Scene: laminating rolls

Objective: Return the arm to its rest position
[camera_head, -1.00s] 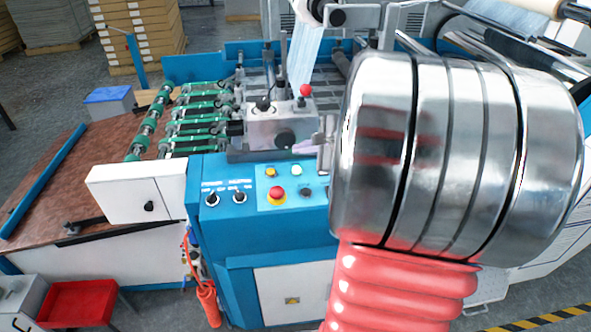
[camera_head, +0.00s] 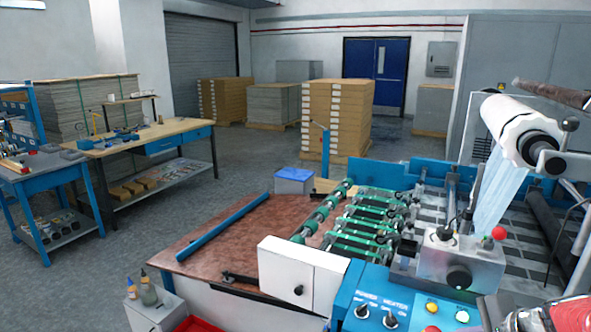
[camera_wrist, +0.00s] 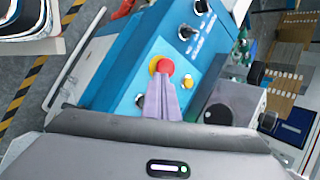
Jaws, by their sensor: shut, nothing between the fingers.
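My gripper (camera_wrist: 162,98) shows in the wrist view as two pale purple fingers close together, shut and empty. In that view its tips overlap the lower edge of a red emergency button (camera_wrist: 164,66) with a yellow base; I cannot tell whether they touch it. The blue control panel (camera_wrist: 152,48) lies behind the fingers. In the head view the gripper is not seen; only a bit of my arm shows at the bottom right corner. The laminating machine's blue panel (camera_head: 392,287) is at the lower right there.
The machine's roll (camera_head: 518,125) hangs at the right. A brown table (camera_head: 240,235) adjoins the machine. A wooden workbench (camera_head: 135,142) and blue cart (camera_head: 50,172) stand at the left. Stacked boxes (camera_head: 335,115) stand behind.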

